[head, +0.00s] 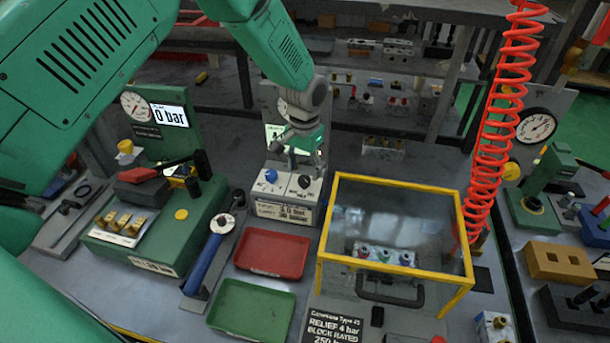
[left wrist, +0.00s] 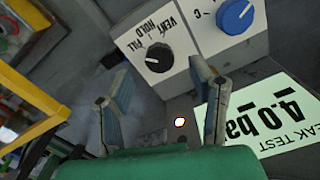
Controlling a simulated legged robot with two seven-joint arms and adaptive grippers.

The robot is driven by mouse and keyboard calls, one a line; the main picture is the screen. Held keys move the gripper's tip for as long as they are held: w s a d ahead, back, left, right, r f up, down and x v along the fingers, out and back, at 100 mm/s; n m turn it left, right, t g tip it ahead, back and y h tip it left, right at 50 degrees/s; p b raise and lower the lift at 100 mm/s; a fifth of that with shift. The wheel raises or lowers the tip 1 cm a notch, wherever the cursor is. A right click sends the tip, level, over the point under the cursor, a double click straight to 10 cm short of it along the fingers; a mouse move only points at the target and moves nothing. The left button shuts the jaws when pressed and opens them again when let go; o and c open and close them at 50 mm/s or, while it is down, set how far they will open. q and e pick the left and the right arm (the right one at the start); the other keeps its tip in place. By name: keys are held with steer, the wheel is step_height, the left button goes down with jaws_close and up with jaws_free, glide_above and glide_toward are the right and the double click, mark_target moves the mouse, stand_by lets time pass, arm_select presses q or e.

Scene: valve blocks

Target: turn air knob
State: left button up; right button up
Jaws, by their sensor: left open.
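A grey test block stands at the back centre with a blue knob (head: 271,176) on the left and a black knob (head: 305,181) on the right of its sloped face. In the left wrist view the black knob (left wrist: 159,57) is ringed by VENT, HOLD and FILL, and the blue knob (left wrist: 235,16) sits to its right; the lettering near the blue knob is partly cut off. My left gripper (head: 299,154) is above and behind the knobs. Its fingers are apart and empty in the left wrist view (left wrist: 162,85), and touch neither knob. My right gripper is not in view.
A yellow-framed clear box (head: 395,180) stands right of the block. A red tray (head: 272,251) and a green tray (head: 250,308) lie in front. A green gauge bench (head: 160,235) stands left, and a red coiled hose (head: 490,130) hangs right.

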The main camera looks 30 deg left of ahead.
mark_target(304, 178)
arm_select(q)
steer(key=shift+f, duration=1.85)
jaws_close()
steer(key=shift+m, duration=0.3)
steer(key=m, duration=0.3)
steer(key=shift+a+r+m, duration=0.1)
steer(key=shift+m, duration=2.4)
